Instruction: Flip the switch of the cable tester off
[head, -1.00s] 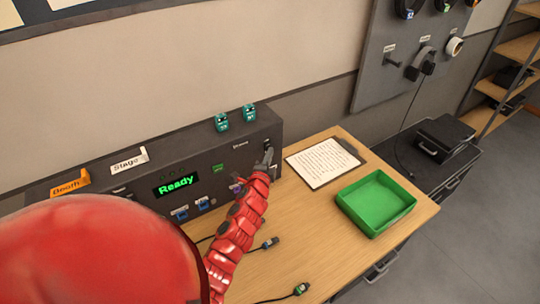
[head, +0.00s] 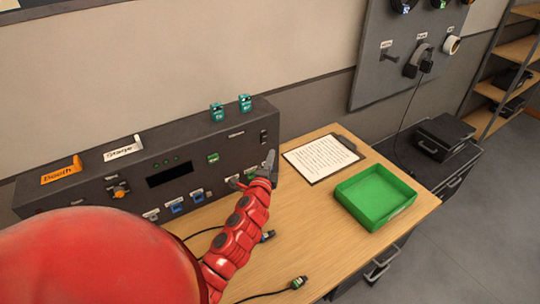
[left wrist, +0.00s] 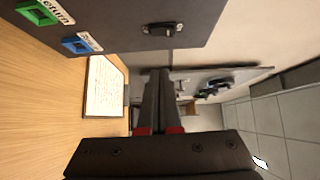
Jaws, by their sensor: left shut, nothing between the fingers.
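The cable tester (head: 90,165) is a long dark box along the back left of the desk. Its display (head: 170,174) is dark. Its switch (head: 264,138) is small and black, near the right end of the front panel; it also shows in the left wrist view (left wrist: 160,29). My left gripper (head: 270,157) is shut and empty, just below the switch and apart from it. In the left wrist view its closed fingers (left wrist: 160,75) point past the panel's edge. My right gripper is not in view.
A green tray (head: 375,196) and a clipboard (head: 321,157) lie to the right on the desk. Loose cables with plugs (head: 298,283) lie at the front. Two teal plugs (head: 245,103) and Booth and Stage signs (head: 122,148) stand on the tester.

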